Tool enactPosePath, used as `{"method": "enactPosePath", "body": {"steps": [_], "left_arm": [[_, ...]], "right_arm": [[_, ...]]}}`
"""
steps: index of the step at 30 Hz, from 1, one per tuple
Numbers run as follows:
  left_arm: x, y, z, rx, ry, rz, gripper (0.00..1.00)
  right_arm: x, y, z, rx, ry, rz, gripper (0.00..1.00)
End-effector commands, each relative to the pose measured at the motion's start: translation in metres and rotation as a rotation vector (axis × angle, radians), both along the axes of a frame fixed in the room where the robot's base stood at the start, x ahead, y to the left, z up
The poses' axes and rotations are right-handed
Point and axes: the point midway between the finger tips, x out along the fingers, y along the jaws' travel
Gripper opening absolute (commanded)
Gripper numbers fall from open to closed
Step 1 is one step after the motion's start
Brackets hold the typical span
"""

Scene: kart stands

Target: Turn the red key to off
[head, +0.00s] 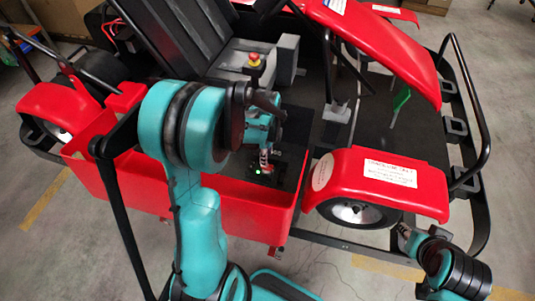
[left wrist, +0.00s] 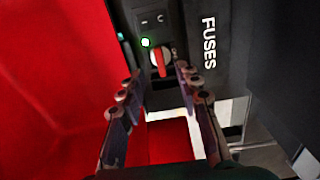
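The red key (left wrist: 160,60) sits on a round pale switch on a dark panel in the left wrist view. It stands roughly upright in that picture, with a lit green light (left wrist: 145,43) just above and left of it. In the head view the green light (head: 258,172) shows beside my left gripper (head: 265,165). My left gripper's two fingers (left wrist: 158,85) are open on either side of the key, apart from it, with nothing between them.
The panel lies inside the kart's red side pod (head: 240,215), whose red wall (left wrist: 60,70) is close on the left in the wrist view. A "FUSES" box (left wrist: 210,50) stands to the right of the key. A red emergency button (head: 254,58) sits farther back beside the seat.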

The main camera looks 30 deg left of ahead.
Motion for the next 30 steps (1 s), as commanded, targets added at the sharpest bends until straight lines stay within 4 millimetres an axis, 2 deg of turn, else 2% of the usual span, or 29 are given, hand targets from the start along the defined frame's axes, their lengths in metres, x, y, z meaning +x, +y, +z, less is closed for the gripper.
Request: {"method": "enactPosePath", "body": {"steps": [3,9,14,22,23,26,27,30], "left_arm": [[0.0,0.0,-0.022,0.0,0.0,0.0,0.34],[0.0,0.0,-0.05,0.0,0.0,0.0,0.34],[0.0,0.0,-0.06,0.0,0.0,0.0,0.34],[0.0,0.0,-0.061,0.0,0.0,0.0,0.34],[0.0,0.0,-0.061,0.0,0.0,0.0,0.31],[0.0,0.0,-0.061,0.0,0.0,0.0,0.05],[0.0,0.0,-0.061,0.0,0.0,0.0,0.0],[0.0,0.0,-0.061,0.0,0.0,0.0,0.0]], "right_arm": [[0.0,0.0,-0.006,0.0,0.0,0.0,0.33],[0.0,0.0,-0.013,0.0,0.0,0.0,0.33],[0.0,0.0,-0.015,0.0,0.0,0.0,0.33],[0.0,0.0,-0.015,0.0,0.0,0.0,0.33],[0.0,0.0,-0.015,0.0,0.0,0.0,0.33],[0.0,0.0,-0.015,0.0,0.0,0.0,0.33],[0.0,0.0,-0.015,0.0,0.0,0.0,0.33],[0.0,0.0,-0.015,0.0,0.0,0.0,0.33]]}}
